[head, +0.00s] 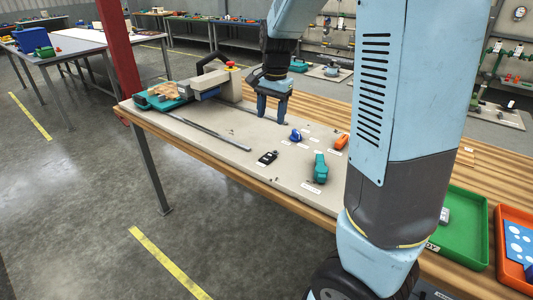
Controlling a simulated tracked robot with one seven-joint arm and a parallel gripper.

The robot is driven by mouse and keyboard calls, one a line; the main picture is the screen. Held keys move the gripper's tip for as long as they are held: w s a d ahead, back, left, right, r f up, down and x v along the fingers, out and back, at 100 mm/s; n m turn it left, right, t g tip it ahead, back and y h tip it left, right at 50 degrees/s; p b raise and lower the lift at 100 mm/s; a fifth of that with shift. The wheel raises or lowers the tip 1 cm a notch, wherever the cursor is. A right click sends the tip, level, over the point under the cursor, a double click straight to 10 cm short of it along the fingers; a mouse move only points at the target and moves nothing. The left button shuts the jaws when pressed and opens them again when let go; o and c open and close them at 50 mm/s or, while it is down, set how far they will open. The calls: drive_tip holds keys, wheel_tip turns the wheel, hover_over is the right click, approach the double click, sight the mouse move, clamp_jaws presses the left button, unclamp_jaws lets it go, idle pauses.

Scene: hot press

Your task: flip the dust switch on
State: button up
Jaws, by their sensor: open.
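A pale board (230,160) on the wooden bench carries several controls with small white labels that are too small to read. They are a black switch-like part (267,158), a blue knob (296,136), an orange part (341,142) and a teal part (320,167). I cannot tell which of these is the dust switch or how it is set. My gripper (272,118) points down over the far part of the board, behind the blue knob and right of the grey machine. It is open, with nothing seen between its fingers.
A grey machine (209,85) with a red knob (230,66) and a black handle stands at the board's left end, beside a teal tray (160,102). A green tray (462,230) and an orange tray (515,240) sit at right. My arm hides part of the bench.

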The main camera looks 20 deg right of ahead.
sight(266, 158)
drive_tip(key=shift+m+g+h, duration=0.3)
drive_tip(key=shift+m, duration=0.4)
drive_tip(key=w+f, duration=0.1)
drive_tip(key=f, duration=0.4)
drive_tip(key=w+f, duration=0.1)
drive_tip(key=f, duration=0.5)
drive_tip(key=w+f, duration=0.1)
drive_tip(key=f, duration=0.4)
drive_tip(key=shift+w+a+f, duration=0.1)
drive_tip(key=shift+a+f, duration=0.2)
drive_tip(key=shift+a, duration=0.05)
drive_tip(key=shift+c, duration=0.3)
